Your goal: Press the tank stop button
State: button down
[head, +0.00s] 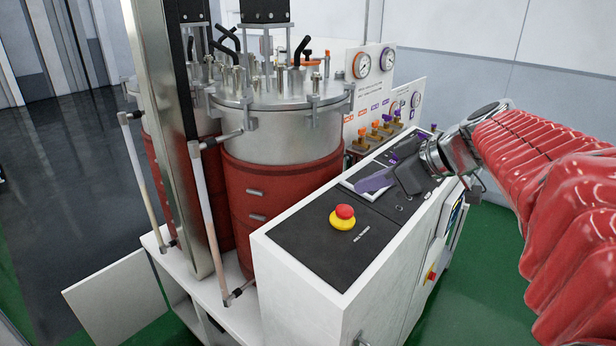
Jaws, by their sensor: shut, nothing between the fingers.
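The stop button (344,213) is a red mushroom head on a yellow base. It stands on the black top panel (310,240) of the white control cabinet, nearest the tanks' front end. My gripper (362,186) is shut and empty, with purple fingers pointing left. In the picture it is above and to the right of the button, over a light framed panel that it partly hides. It is apart from the button. How high the fingers are above the panel is hard to tell.
Steel tanks with red jackets (280,205) stand left of the cabinet (300,290). A gauge board (375,65) and several small valves (382,125) are behind. A second red and yellow switch (431,275) is on the cabinet's side. The space above the button is clear.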

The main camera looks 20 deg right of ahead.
jog(key=v, duration=0.6)
jog(key=shift+d+r, duration=0.1)
